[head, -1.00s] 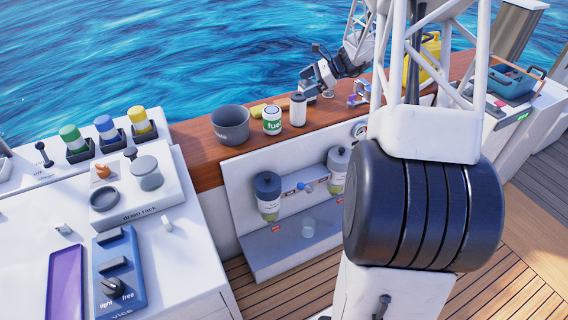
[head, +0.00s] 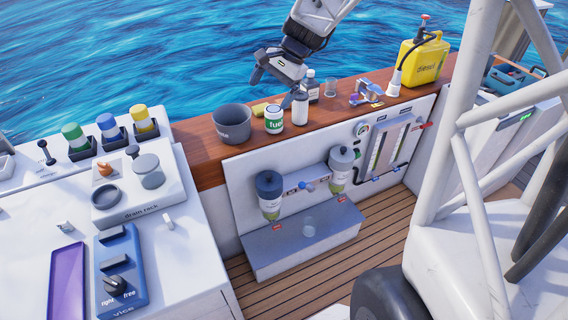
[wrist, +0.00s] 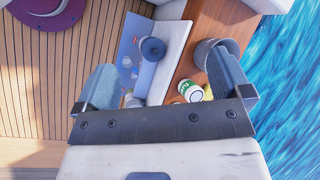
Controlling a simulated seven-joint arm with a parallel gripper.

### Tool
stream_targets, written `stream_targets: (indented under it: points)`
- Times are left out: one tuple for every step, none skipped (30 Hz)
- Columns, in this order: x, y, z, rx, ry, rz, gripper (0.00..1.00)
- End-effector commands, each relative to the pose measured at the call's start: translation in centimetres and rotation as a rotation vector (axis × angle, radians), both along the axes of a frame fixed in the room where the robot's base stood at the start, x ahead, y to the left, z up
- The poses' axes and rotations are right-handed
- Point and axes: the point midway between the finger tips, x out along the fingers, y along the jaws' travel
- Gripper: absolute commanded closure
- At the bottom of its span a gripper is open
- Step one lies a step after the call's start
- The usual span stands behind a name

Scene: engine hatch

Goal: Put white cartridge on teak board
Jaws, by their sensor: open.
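My gripper (head: 273,84) is open and empty above the ledge, a little up and left of the cylinder. In the wrist view my open fingers (wrist: 160,62) spread over the panel and the ledge (wrist: 207,25). The fuel can (wrist: 191,91) shows near the right finger. I cannot make out the white cylinder there.
A grey pot (head: 232,124) stands left of the fuel can. Two dark-capped filters (head: 269,193) hang on the panel below.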

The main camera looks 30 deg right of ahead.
Motion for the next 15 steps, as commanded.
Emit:
stream_targets:
  points:
    - [-1.2, 0.9, 0.5, -0.026, -0.015, 0.035, 0.04]
    - [-1.9, 1.4, 0.7, -0.042, -0.023, 0.057, 0.04]
    - [-2.8, 2.0, 0.9, -0.064, -0.035, 0.088, 0.04]
    - [-3.5, 2.4, 1.1, -0.080, -0.043, 0.108, 0.04]
    - [-4.2, 2.8, 1.3, -0.097, -0.052, 0.130, 0.04]
    - [-5.2, 3.3, 1.4, -0.118, -0.064, 0.160, 0.04]
    - [-5.9, 3.7, 1.6, -0.134, -0.072, 0.182, 0.04]
    - [-6.6, 4.0, 1.7, -0.149, -0.080, 0.204, 0.04]
    - [-7.5, 4.5, 1.9, -0.172, -0.092, 0.234, 0.04]
    - [-8.2, 4.9, 2.0, -0.188, -0.101, 0.256, 0.04]
    - [-8.9, 5.1, 2.1, -0.205, -0.111, 0.277, 0.04]
    - [-9.8, 5.6, 2.2, -0.225, -0.122, 0.307, 0.04]
    - [-10.5, 5.9, 2.3, -0.241, -0.132, 0.330, 0.04]
    - [-11.2, 6.1, 2.3, -0.257, -0.140, 0.352, 0.04]
    - [-12.2, 6.5, 2.4, -0.278, -0.151, 0.381, 0.04]
